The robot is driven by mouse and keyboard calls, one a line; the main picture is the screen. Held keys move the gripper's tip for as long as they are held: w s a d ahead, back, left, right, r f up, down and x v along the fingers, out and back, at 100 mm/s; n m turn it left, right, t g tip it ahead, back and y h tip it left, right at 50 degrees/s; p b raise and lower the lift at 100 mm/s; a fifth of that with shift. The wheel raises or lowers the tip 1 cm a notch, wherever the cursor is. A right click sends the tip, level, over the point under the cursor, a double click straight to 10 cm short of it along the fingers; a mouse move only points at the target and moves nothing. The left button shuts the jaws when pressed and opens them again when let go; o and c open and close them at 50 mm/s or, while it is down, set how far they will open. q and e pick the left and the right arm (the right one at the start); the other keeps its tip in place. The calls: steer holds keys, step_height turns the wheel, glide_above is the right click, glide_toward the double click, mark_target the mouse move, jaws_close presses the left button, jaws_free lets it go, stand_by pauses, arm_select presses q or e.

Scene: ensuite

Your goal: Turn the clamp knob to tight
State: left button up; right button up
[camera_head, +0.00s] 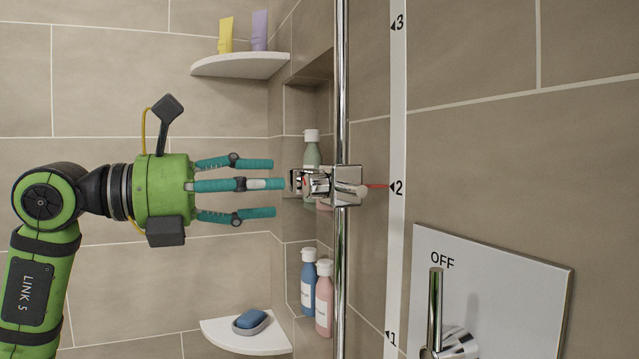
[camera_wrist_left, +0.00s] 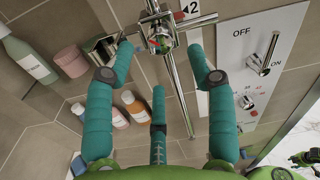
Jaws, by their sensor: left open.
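The chrome clamp (camera_head: 346,190) sits on the vertical rail, level with the 2 mark; it also shows in the wrist view (camera_wrist_left: 168,22). My left gripper (camera_head: 274,186) has three teal fingers, open and empty. Its fingertips are just left of the clamp, apparently short of the knob; in the wrist view the knob appears between the two upper fingertips (camera_wrist_left: 160,60). The exact gap and knob setting are unclear.
The chrome rail (camera_head: 341,90) runs beside a numbered white scale (camera_head: 397,120). A lever panel (camera_head: 500,290) marked OFF is at lower right. Bottles (camera_head: 323,300) stand in a niche behind the rail. Corner shelves hold tubes above and a blue soap (camera_head: 251,319) below.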

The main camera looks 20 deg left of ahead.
mark_target(306, 186)
arm_select(q)
steer(key=shift+p+x, duration=0.55)
steer(key=shift+x, duration=0.65)
steer(key=shift+p+x, duration=0.35)
steer(key=shift+x, duration=0.85)
steer(key=shift+w+d, duration=0.35)
jaws_close()
arm_select(e)
steer(key=shift+s+a+r, duration=0.2)
steer(key=shift+s+r, duration=0.15)
steer(key=shift+r, duration=0.25)
steer(key=shift+s+a+r, duration=0.2)
steer(key=shift+s+r, duration=0.15)
steer(key=shift+r, duration=0.2)
